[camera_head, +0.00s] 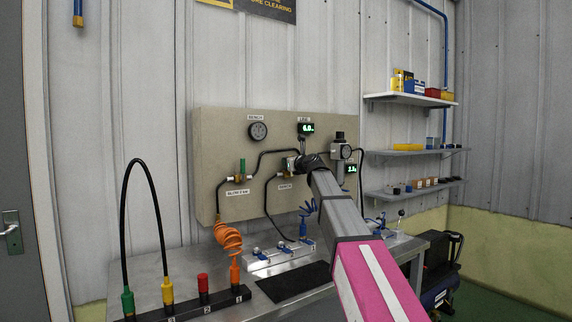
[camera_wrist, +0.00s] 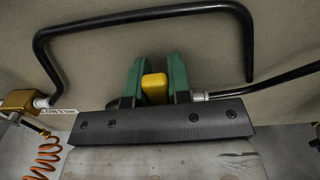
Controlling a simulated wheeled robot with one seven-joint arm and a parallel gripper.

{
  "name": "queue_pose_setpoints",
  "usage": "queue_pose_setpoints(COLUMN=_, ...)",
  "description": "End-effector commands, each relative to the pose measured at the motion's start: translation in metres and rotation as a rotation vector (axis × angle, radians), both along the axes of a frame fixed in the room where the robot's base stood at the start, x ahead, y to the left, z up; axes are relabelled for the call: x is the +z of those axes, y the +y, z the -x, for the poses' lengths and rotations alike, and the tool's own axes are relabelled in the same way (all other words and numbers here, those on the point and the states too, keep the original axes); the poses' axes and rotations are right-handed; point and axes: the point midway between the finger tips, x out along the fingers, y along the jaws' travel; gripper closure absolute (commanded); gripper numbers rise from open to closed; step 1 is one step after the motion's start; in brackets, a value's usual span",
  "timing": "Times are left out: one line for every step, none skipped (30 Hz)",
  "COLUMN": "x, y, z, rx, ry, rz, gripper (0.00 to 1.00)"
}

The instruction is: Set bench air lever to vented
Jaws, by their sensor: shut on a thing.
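My gripper (camera_wrist: 154,80) shows in the wrist view as two green fingers closed around a yellow lever handle (camera_wrist: 154,88). The handle sits between the fingertips, in front of the beige panel (camera_wrist: 215,50). In the head view my gripper (camera_head: 297,163) is at the panel (camera_head: 215,135), at the middle valve. My arm hides most of that valve and its lever, so the lever's angle cannot be told. A small white label (camera_head: 286,186) sits below the valve; its text is too small to read surely.
A second valve with an upright green lever (camera_head: 242,166) is to the left. Black pipes (camera_wrist: 140,15) run close around my gripper. Gauges and green-lit displays (camera_head: 306,128) are on the panel. Below are the steel bench, an orange coiled hose (camera_head: 228,238) and a black hose loop (camera_head: 144,165).

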Motion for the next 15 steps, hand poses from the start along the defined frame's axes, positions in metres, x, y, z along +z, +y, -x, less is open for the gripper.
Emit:
queue_pose_setpoints(x=-0.0008, y=-0.0014, z=-0.0006, rx=0.0, ry=0.015, rz=-0.018, gripper=1.0)
queue_pose_setpoints(x=-0.0009, y=-0.002, z=-0.001, rx=0.0, ry=0.022, rz=-0.029, gripper=1.0)
queue_pose_setpoints(x=-0.0009, y=-0.0027, z=-0.0014, rx=0.001, ry=0.031, rz=-0.042, gripper=1.0)
queue_pose_setpoints(x=-0.0009, y=-0.0031, z=-0.0016, rx=0.001, ry=0.038, rz=-0.052, gripper=1.0)
queue_pose_setpoints(x=-0.001, y=-0.0036, z=-0.0019, rx=0.001, ry=0.043, rz=-0.059, gripper=1.0)
queue_pose_setpoints(x=-0.001, y=-0.0041, z=-0.0022, rx=0.001, ry=0.049, rz=-0.069, gripper=1.0)
queue_pose_setpoints(x=-0.0011, y=-0.0045, z=-0.0024, rx=0.001, ry=0.054, rz=-0.076, gripper=1.0)
queue_pose_setpoints(x=-0.001, y=-0.0047, z=-0.0026, rx=0.001, ry=0.057, rz=-0.081, gripper=1.0)
queue_pose_setpoints(x=-0.0011, y=-0.005, z=-0.0027, rx=0.001, ry=0.061, rz=-0.087, gripper=1.0)
queue_pose_setpoints(x=-0.0011, y=-0.0052, z=-0.0028, rx=0.001, ry=0.063, rz=-0.09, gripper=1.0)
queue_pose_setpoints(x=-0.0012, y=-0.0054, z=-0.0029, rx=0.001, ry=0.066, rz=-0.093, gripper=1.0)
queue_pose_setpoints(x=-0.0012, y=-0.0055, z=-0.003, rx=0.001, ry=0.069, rz=-0.096, gripper=1.0)
queue_pose_setpoints(x=-0.0012, y=-0.0057, z=-0.003, rx=0.001, ry=0.07, rz=-0.099, gripper=1.0)
queue_pose_setpoints(x=-0.0013, y=-0.0057, z=-0.003, rx=0.001, ry=0.071, rz=-0.1, gripper=1.0)
queue_pose_setpoints(x=-0.0013, y=-0.0058, z=-0.003, rx=0.001, ry=0.073, rz=-0.102, gripper=1.0)
